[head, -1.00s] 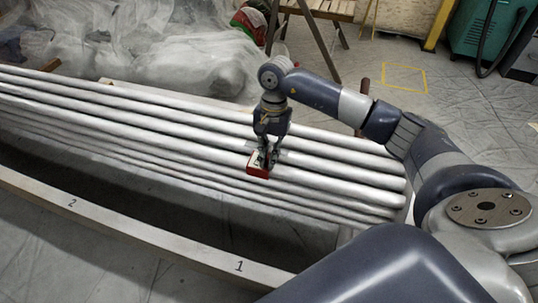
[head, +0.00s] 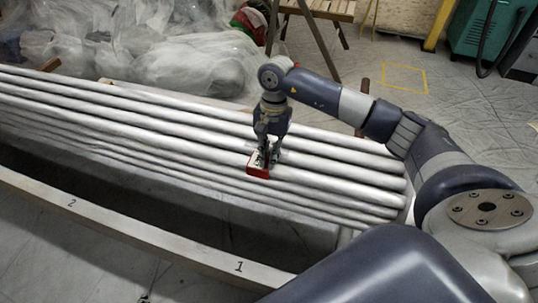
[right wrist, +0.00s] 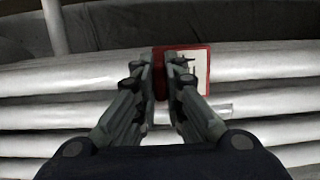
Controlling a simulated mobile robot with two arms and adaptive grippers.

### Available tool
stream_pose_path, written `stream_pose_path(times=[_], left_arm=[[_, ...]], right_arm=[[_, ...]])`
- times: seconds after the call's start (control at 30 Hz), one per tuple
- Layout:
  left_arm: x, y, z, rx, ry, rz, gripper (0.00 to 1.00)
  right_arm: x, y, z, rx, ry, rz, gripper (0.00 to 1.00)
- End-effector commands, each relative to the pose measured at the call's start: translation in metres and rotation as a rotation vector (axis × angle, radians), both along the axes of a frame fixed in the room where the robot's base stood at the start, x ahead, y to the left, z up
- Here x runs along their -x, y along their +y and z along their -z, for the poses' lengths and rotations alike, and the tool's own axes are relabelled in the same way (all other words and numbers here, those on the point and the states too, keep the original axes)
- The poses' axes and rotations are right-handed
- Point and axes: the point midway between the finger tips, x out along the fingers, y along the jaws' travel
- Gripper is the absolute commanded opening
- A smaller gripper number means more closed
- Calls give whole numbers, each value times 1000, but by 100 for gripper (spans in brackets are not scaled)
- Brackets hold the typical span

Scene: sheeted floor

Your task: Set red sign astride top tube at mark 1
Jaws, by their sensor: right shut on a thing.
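The red sign (head: 257,172) has a red edge and a pale face with dark marks. My right gripper (head: 264,158) is shut on it, over the right half of the white tubes (head: 330,160). In the right wrist view the sign (right wrist: 205,68) sticks out to the right of the fingertips (right wrist: 160,75), in front of a tube. The fingers hide part of it. I cannot tell whether it touches or straddles a tube. Mark 1 (head: 239,267) is on the pale beam in front, nearer me than the sign. My left gripper is not in view.
Mark 2 (head: 71,203) is farther left on the pale beam (head: 150,236). A dark gap lies between beam and tubes. Plastic-covered things (head: 150,50) lie behind at left. A wooden stool (head: 325,12) and a green machine (head: 492,28) stand at the back.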

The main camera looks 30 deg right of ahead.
Motion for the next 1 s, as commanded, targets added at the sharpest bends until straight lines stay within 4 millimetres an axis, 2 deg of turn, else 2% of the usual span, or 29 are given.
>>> stream_pose_path(times=[0.03, 0.07, 0.1, 0.17, 0.57, 0.67, 1.0], left_arm=[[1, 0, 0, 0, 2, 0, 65], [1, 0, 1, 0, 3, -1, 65], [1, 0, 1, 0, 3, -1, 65], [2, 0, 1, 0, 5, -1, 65], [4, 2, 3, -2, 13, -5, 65], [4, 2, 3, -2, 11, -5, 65], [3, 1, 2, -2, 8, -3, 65]], right_arm=[[0, 0, 0, -1, -1, 0, 0], [0, 0, 0, -1, -1, 0, 14], [0, 0, 0, -1, -1, 0, 23], [0, 0, 0, -1, -1, 0, 33], [-1, -1, -5, 0, -1, 0, 33], [-4, -3, -18, 1, -5, 1, 33], [-12, -14, -88, 0, -4, 2, 33]])
